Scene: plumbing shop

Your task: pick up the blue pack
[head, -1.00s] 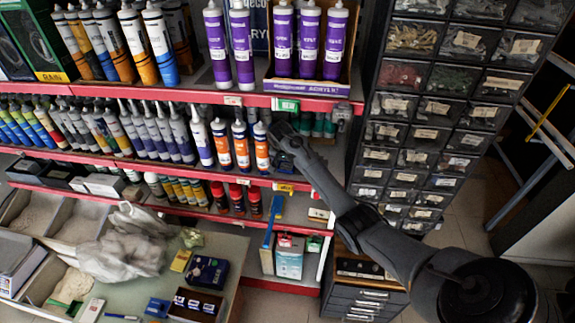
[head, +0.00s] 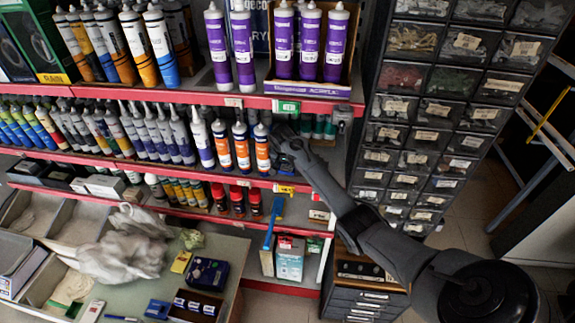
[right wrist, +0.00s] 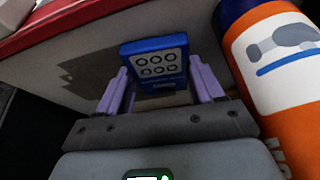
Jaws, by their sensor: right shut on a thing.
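The blue pack (right wrist: 155,62) shows in the right wrist view, a small blue box with a pale face bearing two rows of dark rings. It stands between the two pale purple fingers of my right gripper (right wrist: 160,78), which is shut on it. A pale surface lies behind it. In the head view my right arm reaches from the lower right to the middle shelf, its far end (head: 287,143) beside the orange-and-white tubes. My left gripper is not in view.
An orange-and-white tube (right wrist: 275,65) stands close to the right of the gripper; similar tubes (head: 241,147) line the shelf. A red shelf edge (head: 190,96) runs above. Dark drawer cabinets (head: 430,110) stand to the right. A cluttered table (head: 130,290) is at lower left.

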